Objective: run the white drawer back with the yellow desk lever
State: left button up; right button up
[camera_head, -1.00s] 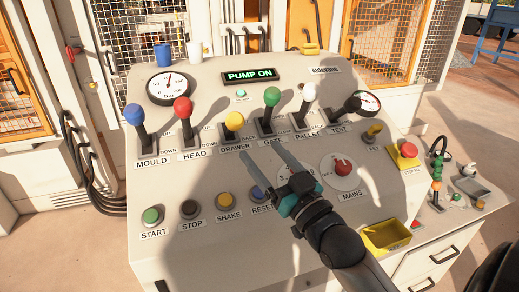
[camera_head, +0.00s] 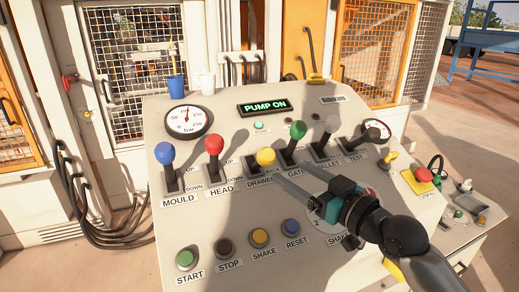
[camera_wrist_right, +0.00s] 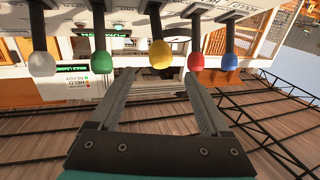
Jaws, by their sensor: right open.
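The yellow desk lever (camera_head: 266,157) stands on the console in the row of levers, with a round yellow knob and a DRAWER label below it. My right gripper (camera_head: 290,173) is open and empty, its fingertips just right of and below the yellow knob. In the right wrist view the yellow knob (camera_wrist_right: 161,54) lies ahead of the fingertips, in line with the gap between the open fingers (camera_wrist_right: 160,80); I see no contact. I cannot make out the white drawer. My left gripper is not in view.
The red HEAD lever (camera_head: 214,146) and green GATE lever (camera_head: 298,130) flank the yellow one closely. A blue MOULD lever (camera_head: 165,153) stands further left. Push buttons, including yellow SHAKE (camera_head: 260,237), line the front. The PUMP ON display (camera_head: 264,106) is lit behind.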

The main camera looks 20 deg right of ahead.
aim_at(263, 153)
jog(key=p+x, duration=0.2)
jog(key=x, duration=0.9)
jog(key=shift+w, duration=0.15)
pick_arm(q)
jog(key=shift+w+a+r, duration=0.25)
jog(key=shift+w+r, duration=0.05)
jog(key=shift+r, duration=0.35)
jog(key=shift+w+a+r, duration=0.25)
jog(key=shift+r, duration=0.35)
pick_arm(e)
jog(key=shift+w+a, duration=0.2)
jog(key=shift+w, duration=0.5)
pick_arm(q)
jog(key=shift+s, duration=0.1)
pick_arm(e)
grip_shut()
